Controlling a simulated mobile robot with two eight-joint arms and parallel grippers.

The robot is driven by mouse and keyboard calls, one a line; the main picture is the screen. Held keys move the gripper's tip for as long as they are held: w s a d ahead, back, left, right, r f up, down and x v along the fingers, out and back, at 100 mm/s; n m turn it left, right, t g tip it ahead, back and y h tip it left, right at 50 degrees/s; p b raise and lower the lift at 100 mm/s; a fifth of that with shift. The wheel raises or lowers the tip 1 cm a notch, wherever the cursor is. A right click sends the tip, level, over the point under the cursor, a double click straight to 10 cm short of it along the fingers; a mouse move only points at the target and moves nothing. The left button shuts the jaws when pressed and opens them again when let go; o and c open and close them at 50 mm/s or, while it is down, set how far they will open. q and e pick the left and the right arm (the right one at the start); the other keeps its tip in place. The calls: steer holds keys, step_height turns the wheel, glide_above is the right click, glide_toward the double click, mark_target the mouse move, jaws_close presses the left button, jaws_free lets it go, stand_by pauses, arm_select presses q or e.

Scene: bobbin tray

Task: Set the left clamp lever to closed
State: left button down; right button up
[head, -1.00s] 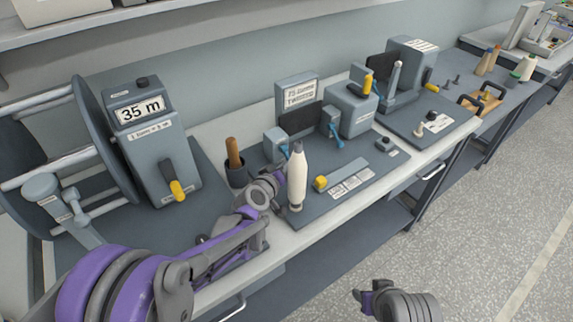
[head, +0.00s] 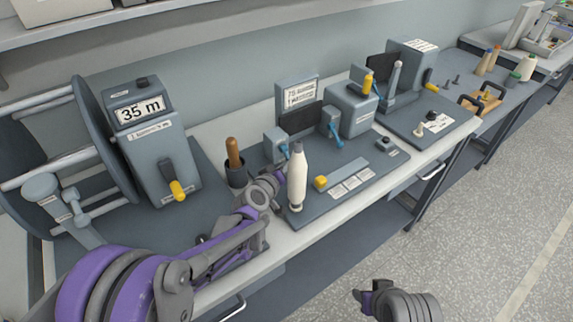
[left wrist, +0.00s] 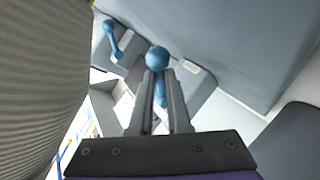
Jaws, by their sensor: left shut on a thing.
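The left clamp lever (head: 284,150) is a blue lever with a ball end on the left grey clamp block (head: 273,146). In the left wrist view its blue ball (left wrist: 157,58) shows at the fingertips, and its stem runs down between the fingers. My left gripper (left wrist: 159,82) is shut on this lever. In the head view the left gripper (head: 281,172) reaches in behind the white cone, which partly hides the fingertips. The right clamp lever (head: 335,137) is also blue and stands apart from the gripper. My right gripper (head: 365,298) hangs low over the floor, away from the bench.
A white cone (head: 297,180) stands close to the left gripper; its ribbed side (left wrist: 45,80) fills the left of the wrist view. A brown-handled tool stands in a dark cup (head: 237,175) to the left. A yellow knob (head: 321,183) is to the right on the dark board.

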mark_target(286, 153)
arm_select(q)
steer(key=shift+r, duration=0.1)
stand_by(0.5)
steer(key=shift+s+d+r+n+g, duration=0.15)
steer(key=shift+r+n+g, duration=0.35)
steer(key=shift+n+g, duration=0.3)
step_height(286, 153, up, 2)
steer(key=n+g+h, duration=0.1)
steer(key=n+g, duration=0.1)
steer(key=shift+n+g, duration=0.3)
steer(key=shift+w+a+r+n+g+h, duration=0.15)
steer(key=shift+r+n+g+h, duration=0.3)
steer(key=shift+g, duration=0.1)
steer(key=shift+w+a+r+n+g+h, duration=0.1)
steer(key=shift+w+r+n+g+h, duration=0.05)
steer(key=shift+r+n+g+h, duration=0.3)
steer(key=shift+w+a+r+n+g+h, duration=0.25)
steer(key=shift+n+g+h, duration=0.25)
steer(key=shift+n+g, duration=0.25)
steer(key=shift+w+a+r+n+g+h, duration=0.15)
steer(key=shift+w+r+n+g+h, duration=0.2)
steer(key=shift+n+g+h, duration=0.25)
steer(key=c, duration=0.9)
jaws_free()
steer(key=shift+o, duration=0.2)
